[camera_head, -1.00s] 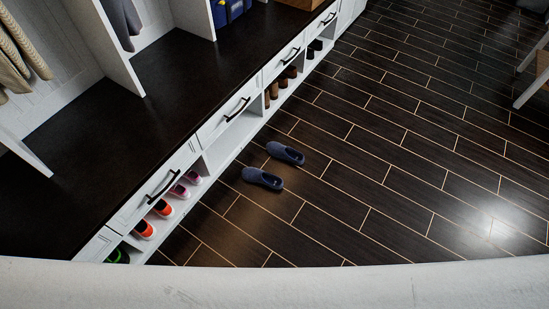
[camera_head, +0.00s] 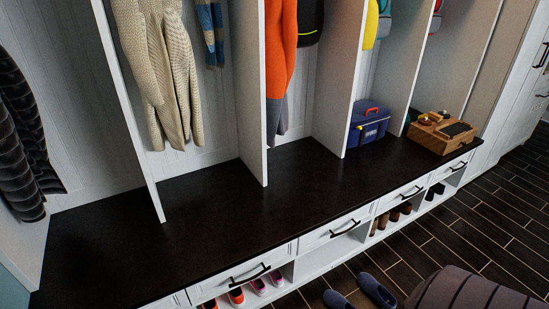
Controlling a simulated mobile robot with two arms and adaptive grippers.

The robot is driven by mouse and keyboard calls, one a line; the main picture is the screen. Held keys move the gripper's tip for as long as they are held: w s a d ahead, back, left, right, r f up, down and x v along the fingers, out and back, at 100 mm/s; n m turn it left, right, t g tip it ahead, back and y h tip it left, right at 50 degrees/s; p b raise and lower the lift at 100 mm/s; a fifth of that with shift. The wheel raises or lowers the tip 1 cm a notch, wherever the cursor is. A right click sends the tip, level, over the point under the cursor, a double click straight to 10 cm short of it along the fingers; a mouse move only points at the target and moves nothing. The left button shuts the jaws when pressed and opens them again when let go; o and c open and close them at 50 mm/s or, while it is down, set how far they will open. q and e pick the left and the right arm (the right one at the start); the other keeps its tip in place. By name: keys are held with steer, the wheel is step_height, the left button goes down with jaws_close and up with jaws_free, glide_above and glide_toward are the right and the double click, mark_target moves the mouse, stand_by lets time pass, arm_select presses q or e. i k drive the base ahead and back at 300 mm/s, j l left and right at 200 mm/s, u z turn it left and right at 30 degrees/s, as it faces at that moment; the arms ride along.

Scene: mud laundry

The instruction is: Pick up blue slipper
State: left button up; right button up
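Two dark blue slippers lie side by side on the dark plank floor in front of the bench, at the bottom of the head view. The right-hand slipper (camera_head: 376,291) shows nearly whole, and the left-hand slipper (camera_head: 337,300) is cut off by the lower picture edge. Neither of my grippers is in view.
A long bench (camera_head: 240,213) with a dark top runs across the view, with drawers and shoe cubbies below. A blue box (camera_head: 368,128) and a wooden organizer (camera_head: 440,133) stand on it. A dark striped rounded thing (camera_head: 468,291) is at the bottom right. Floor shows at right.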

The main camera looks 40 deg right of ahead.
mark_target(368, 283)
steer(key=l+u, duration=0.2)
steer(key=l, duration=0.25)
steer(key=k+l+u, duration=0.15)
steer(key=l, duration=0.3)
steer(key=l+u, duration=0.2)
steer(key=l, duration=0.2)
steer(key=k+l+u, duration=0.2)
steer(key=l, duration=0.25)
steer(key=k+l+u, duration=0.15)
steer(key=l, duration=0.2)
